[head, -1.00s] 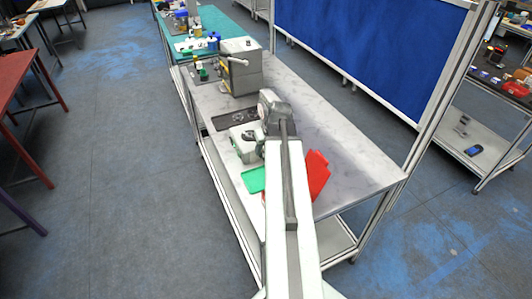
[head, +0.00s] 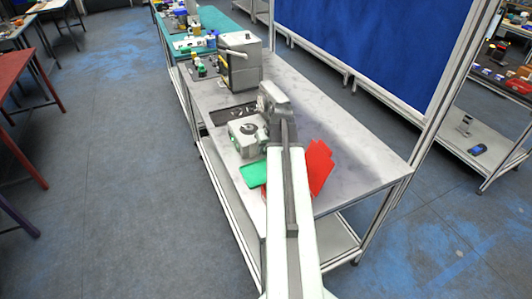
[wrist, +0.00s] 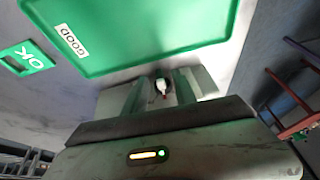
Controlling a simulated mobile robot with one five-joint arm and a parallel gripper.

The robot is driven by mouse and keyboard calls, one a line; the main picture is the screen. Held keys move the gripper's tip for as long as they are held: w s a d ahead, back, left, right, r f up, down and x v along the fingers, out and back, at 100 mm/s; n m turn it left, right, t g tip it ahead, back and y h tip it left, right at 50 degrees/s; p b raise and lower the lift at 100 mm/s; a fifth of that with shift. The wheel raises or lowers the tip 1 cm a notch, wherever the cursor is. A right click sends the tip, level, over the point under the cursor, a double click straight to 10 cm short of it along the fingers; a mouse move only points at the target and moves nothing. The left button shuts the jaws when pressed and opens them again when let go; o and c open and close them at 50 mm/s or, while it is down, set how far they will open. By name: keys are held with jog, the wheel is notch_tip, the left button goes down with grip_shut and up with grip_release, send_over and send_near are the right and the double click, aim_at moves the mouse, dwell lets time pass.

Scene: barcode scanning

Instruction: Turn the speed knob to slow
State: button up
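My gripper (head: 270,97) is at the far end of my arm, above the steel bench and just right of a pale box-shaped device (head: 243,138). The device has a dark round part on its top; whether this is the speed knob I cannot tell. In the wrist view my gripper (wrist: 160,92) shows two grey fingers set apart. A small white and red thing (wrist: 160,86) shows in the gap, too small to identify. No knob setting can be read.
A green tray (head: 253,176) lies on the bench; in the wrist view it is marked GOOD (wrist: 150,30), near a green OK label (wrist: 27,58). A red tray (head: 318,168) is right of my arm. A grey machine with a lever (head: 240,65) stands farther back.

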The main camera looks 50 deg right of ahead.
grip_shut()
jog(key=shift+d+r, duration=0.1)
jog(key=shift+d, duration=0.15)
jog(key=shift+a, duration=0.2)
